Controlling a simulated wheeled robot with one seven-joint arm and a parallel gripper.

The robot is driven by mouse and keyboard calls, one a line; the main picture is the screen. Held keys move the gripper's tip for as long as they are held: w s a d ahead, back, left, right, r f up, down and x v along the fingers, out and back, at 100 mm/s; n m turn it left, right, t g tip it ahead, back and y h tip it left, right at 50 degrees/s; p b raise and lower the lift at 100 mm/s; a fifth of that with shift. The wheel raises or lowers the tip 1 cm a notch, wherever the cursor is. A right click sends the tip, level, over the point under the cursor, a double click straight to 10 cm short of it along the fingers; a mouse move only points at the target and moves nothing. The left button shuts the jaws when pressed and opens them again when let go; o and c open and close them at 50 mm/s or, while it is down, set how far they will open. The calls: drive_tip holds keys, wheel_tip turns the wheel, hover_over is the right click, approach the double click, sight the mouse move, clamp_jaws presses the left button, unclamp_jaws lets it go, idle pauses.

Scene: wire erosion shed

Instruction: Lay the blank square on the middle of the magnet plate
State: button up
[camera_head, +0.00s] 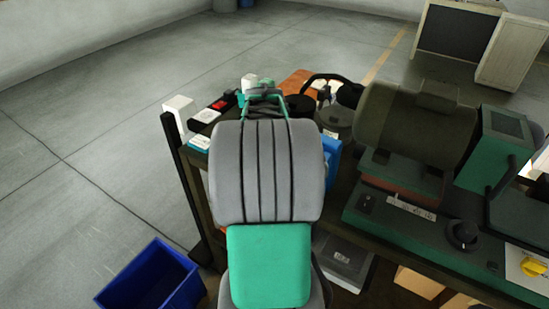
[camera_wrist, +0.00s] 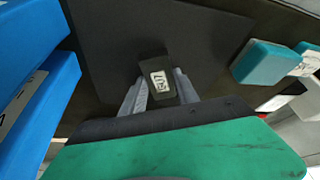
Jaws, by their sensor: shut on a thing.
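In the wrist view my gripper (camera_wrist: 159,92) is shut on the blank (camera_wrist: 152,65), a small dark block with a white label bearing dark print. A grey finger stands at each side of it. Beyond the blank is a broad, flat dark grey surface (camera_wrist: 105,40), which may be the magnet plate; I cannot tell for sure. The blank shows in front of it, a little right of its middle, and turned slightly against its edges. Whether they touch is unclear. In the head view my arm hides the blank and most of that spot.
Blue boxes (camera_wrist: 38,95) stand close on the left in the wrist view, and a teal block (camera_wrist: 262,62) lies to the right. In the head view, a dark machine with a green base (camera_head: 425,225) fills the bench's right side. A blue bin (camera_head: 150,277) stands on the floor.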

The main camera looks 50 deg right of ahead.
clamp_jaws()
drive_tip(key=shift+r, duration=0.2)
idle(0.5)
